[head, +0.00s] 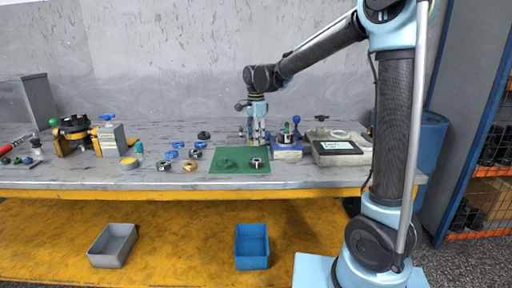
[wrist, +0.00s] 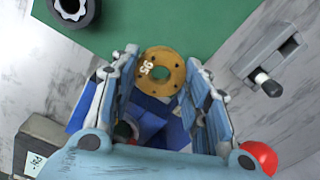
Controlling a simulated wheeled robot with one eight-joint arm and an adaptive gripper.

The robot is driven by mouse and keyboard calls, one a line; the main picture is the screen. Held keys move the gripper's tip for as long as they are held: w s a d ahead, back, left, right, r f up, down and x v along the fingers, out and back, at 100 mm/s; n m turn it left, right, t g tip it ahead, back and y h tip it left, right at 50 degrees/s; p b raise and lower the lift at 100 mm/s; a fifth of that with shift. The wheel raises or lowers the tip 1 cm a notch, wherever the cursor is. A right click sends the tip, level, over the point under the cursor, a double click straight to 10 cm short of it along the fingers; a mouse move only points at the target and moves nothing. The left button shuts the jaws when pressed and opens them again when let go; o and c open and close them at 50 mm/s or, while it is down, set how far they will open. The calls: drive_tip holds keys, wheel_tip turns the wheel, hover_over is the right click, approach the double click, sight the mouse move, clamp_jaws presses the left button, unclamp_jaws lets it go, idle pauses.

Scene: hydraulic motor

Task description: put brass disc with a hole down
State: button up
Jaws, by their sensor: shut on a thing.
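The brass disc with a hole (wrist: 176,80) is between my gripper's (wrist: 162,62) two fingers in the wrist view. It shows a flat face with a number and small holes around the centre hole. My fingers are shut on it, one on each side. In the head view my gripper (head: 259,136) points down over the table, behind the green mat (head: 222,170) and just left of a blue fixture (head: 285,153). The disc is too small to make out there. The wrist view does not clearly show the height of the disc above the surface.
A black-and-silver ring (head: 256,163) lies on the mat. Another brass ring (head: 190,166) and several blue and black parts lie left of the mat. A grey case (head: 340,158) stands right of the blue fixture. A grey block (wrist: 262,50) shows in the wrist view.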

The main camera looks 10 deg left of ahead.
sight(256, 152)
drive_tip(key=shift+f, duration=2)
drive_tip(key=o, duration=1.4)
drive_tip(key=shift+c, duration=0.2)
wheel_tip(256, 152, up, 12)
drive_tip(key=shift+s, duration=0.1)
